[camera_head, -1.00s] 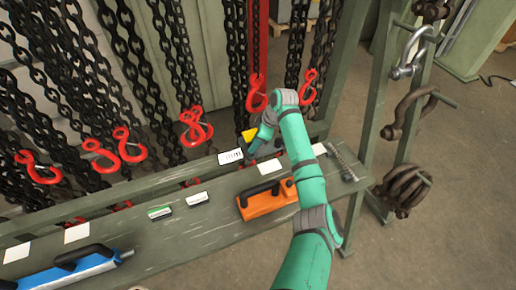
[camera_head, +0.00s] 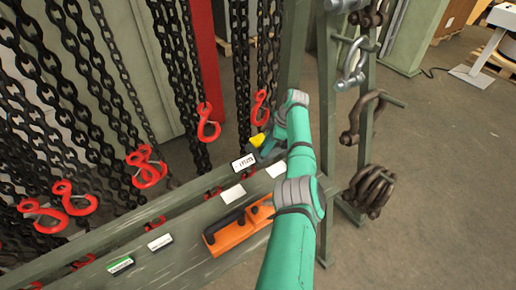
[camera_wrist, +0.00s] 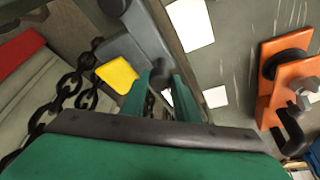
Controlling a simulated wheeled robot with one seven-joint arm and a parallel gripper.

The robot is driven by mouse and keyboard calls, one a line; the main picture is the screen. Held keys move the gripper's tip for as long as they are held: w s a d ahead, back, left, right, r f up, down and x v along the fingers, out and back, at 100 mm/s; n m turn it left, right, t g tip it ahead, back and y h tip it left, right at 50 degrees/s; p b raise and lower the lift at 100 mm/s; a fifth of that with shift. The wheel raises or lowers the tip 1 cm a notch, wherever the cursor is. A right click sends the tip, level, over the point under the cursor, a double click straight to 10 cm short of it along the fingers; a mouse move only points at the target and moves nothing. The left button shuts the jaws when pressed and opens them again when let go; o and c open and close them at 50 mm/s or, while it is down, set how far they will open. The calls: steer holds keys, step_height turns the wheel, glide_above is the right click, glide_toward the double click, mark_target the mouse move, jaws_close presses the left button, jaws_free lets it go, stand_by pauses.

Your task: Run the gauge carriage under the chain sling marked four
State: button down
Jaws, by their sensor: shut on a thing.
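My gripper (camera_head: 270,148) is shut on the grey gauge carriage (camera_wrist: 135,40), which carries a yellow plate (camera_wrist: 117,75). The yellow plate also shows in the head view (camera_head: 257,140). A white label (camera_head: 244,162) with dark marks sits by the carriage's left side; I cannot read it surely. Several black chain slings with red hooks hang behind the bench. The rightmost red hook (camera_head: 261,106) hangs just behind and above the carriage. Another red hook (camera_head: 208,123) hangs left of it. I cannot tell which sling is marked four. My fingers partly hide the grip.
An orange tool with a black handle (camera_head: 238,231) lies on the green bench in front of the carriage. White cards (camera_head: 232,193) lie along the bench. A green post (camera_head: 330,110) holding shackles stands to the right. A red upright (camera_head: 204,60) stands behind.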

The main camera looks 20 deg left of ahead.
steer(key=shift+w+d+f, duration=0.1)
steer(key=shift+w+d, duration=0.1)
steer(key=shift+d, duration=0.05)
steer(key=c, duration=1.6)
jaws_free()
steer(key=shift+a, duration=0.1)
steer(key=shift+c, duration=0.2)
steer(key=v, duration=0.7)
steer(key=shift+r, duration=0.25)
